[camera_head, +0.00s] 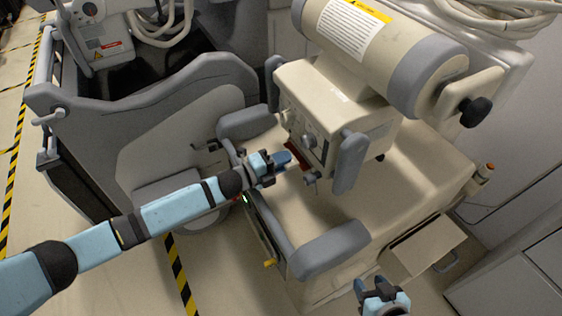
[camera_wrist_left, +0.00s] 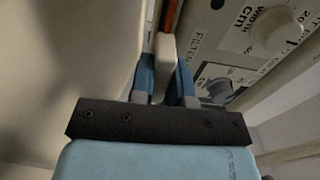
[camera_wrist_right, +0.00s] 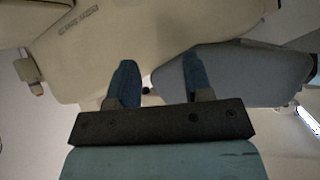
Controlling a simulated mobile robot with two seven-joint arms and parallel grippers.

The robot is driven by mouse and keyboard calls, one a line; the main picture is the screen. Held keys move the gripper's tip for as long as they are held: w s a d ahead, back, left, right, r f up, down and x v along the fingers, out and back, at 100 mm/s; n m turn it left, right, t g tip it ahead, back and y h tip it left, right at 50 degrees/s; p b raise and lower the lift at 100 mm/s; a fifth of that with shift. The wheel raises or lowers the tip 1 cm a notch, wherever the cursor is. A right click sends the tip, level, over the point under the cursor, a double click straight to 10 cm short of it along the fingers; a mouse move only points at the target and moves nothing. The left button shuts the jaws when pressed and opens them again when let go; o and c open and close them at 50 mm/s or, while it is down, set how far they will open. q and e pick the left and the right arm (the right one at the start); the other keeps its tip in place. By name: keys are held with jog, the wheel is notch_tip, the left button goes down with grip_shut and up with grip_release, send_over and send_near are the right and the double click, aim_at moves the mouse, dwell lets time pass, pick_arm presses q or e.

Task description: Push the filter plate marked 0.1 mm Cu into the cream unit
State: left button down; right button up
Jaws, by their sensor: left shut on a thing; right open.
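The cream unit (camera_head: 322,112) sits under the large cylinder, with dials on its front panel. It also shows in the left wrist view (camera_wrist_left: 250,50), with the words FILTER and WIDTH cm. The filter plate (camera_head: 297,157) is a copper-red piece at the unit's lower front edge; its orange-red edge shows in the left wrist view (camera_wrist_left: 171,14). My left gripper (camera_head: 287,158) is shut on the plate's pale handle (camera_wrist_left: 165,52), beside the front panel. The plate's marking is not readable. My right gripper (camera_head: 375,289) is open and empty, low at the right, away from the unit.
Grey handles (camera_head: 350,162) flank the unit. Below it is the cream cart top (camera_head: 400,190) with a grey bumper (camera_head: 328,250). An open flap (camera_head: 428,245) juts out at the right. A grey covered cart (camera_head: 150,120) stands at the left.

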pick_arm(q)
jog(key=shift+w+d, duration=0.25)
jog(key=shift+d, duration=0.15)
pick_arm(e)
jog(key=shift+d+f, duration=0.15)
pick_arm(q)
jog(key=c, duration=1)
grip_release()
jog(key=v, duration=1.4)
pick_arm(e)
jog(key=shift+r, duration=0.6)
jog(key=shift+r, duration=0.1)
